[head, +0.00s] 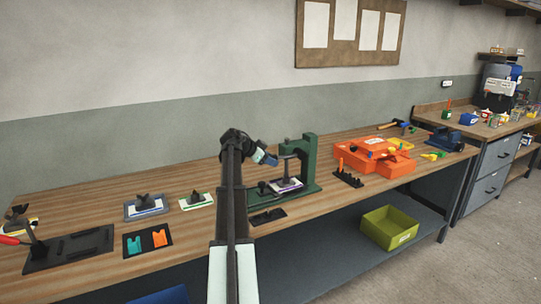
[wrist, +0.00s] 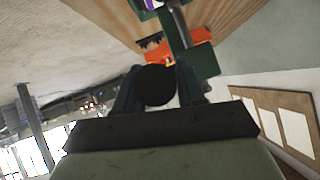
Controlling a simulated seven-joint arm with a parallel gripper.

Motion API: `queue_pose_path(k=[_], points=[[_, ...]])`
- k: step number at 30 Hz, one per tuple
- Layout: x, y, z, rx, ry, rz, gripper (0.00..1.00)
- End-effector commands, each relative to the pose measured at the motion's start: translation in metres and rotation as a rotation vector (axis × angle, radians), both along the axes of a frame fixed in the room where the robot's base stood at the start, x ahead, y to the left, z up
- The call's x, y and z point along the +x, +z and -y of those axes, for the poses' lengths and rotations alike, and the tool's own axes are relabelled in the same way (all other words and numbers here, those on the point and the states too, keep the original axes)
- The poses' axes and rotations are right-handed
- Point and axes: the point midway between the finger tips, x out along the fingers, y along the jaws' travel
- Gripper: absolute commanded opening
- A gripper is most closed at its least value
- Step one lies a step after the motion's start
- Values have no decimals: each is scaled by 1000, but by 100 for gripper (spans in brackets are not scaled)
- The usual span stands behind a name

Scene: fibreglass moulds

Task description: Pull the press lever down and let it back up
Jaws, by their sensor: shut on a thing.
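The green press (head: 309,165) stands on the wooden bench, its upright column at the right and its head reaching left over a small plate with a white and purple edge (head: 287,186). My gripper (head: 271,159) is just left of the press head, at about its height. In the wrist view, my gripper (wrist: 156,92) is shut on the round black knob (wrist: 155,85) of the press lever, one finger on each side. The green press (wrist: 203,62) shows beyond the knob. The lever's bar is hidden behind the knob and gripper.
Small moulds on plates (head: 145,208) and a dark tray with orange and teal pieces (head: 133,250) lie to the left. A yellow-green bin (head: 390,227) sits on the lower shelf.

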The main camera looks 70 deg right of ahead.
Motion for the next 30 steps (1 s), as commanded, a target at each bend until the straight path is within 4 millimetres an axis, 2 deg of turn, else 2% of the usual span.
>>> queue_pose_path(k=[1,6,20,21,26,30], points=[[0,-7,-2,-2,-1,-8,0],[-1,-14,-3,-21,-3,-31,0],[-2,-19,-4,-22,-5,-38,0],[-2,-19,-4,-22,-5,-39,42],[-2,-17,-3,-25,-6,-39,57],[-2,-15,-2,-28,-5,-40,59]])
